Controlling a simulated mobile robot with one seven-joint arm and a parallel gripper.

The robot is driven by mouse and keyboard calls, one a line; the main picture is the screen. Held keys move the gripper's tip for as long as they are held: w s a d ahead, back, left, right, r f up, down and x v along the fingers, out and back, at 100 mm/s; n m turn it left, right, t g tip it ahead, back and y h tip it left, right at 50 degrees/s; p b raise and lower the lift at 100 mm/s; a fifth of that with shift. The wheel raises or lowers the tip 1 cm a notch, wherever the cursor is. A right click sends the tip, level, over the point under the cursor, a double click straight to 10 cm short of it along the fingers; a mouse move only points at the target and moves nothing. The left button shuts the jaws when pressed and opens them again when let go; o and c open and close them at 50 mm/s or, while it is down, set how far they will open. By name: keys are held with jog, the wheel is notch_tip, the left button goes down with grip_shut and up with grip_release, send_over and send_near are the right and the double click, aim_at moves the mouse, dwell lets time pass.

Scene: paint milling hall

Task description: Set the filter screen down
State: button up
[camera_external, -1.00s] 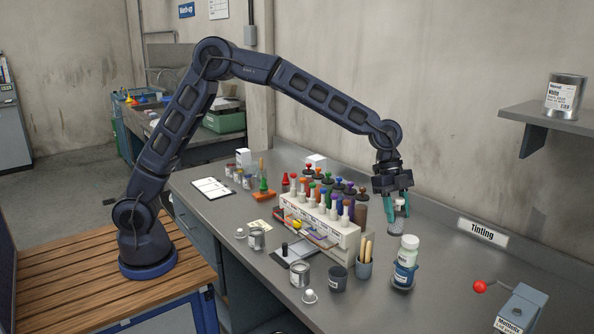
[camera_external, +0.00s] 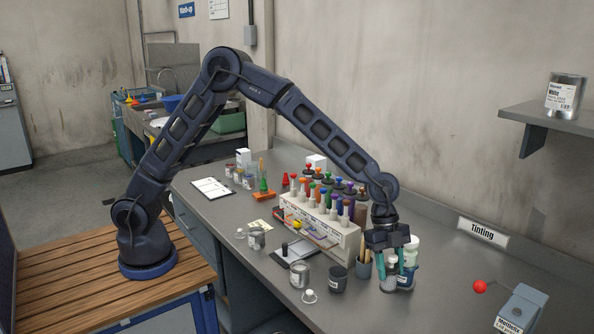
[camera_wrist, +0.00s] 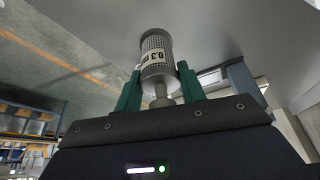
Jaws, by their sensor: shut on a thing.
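The filter screen is a small grey mesh cylinder with a white "0.3" label, and it fills the upper middle of the wrist view (camera_wrist: 157,52). My gripper (camera_wrist: 160,88) is shut on its narrow neck with two green fingers. In the external view my gripper (camera_external: 394,272) points down at the right end of the bottle rack, with the screen (camera_external: 388,284) low between the fingers, close to the bench top. I cannot tell whether it touches the bench.
A white-capped bottle (camera_external: 411,243) and a blue-labelled container stand right behind my gripper. A cup of wooden sticks (camera_external: 363,268) and a dark cup (camera_external: 338,279) are to its left. The bench (camera_external: 440,305) is clear towards the red-knobbed device (camera_external: 520,308).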

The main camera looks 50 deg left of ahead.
jog(key=shift+f, duration=4.65)
jog(key=shift+f, duration=0.15)
jog(key=o, duration=1.1)
jog(key=v, duration=1.2)
jog(key=shift+r, duration=0.25)
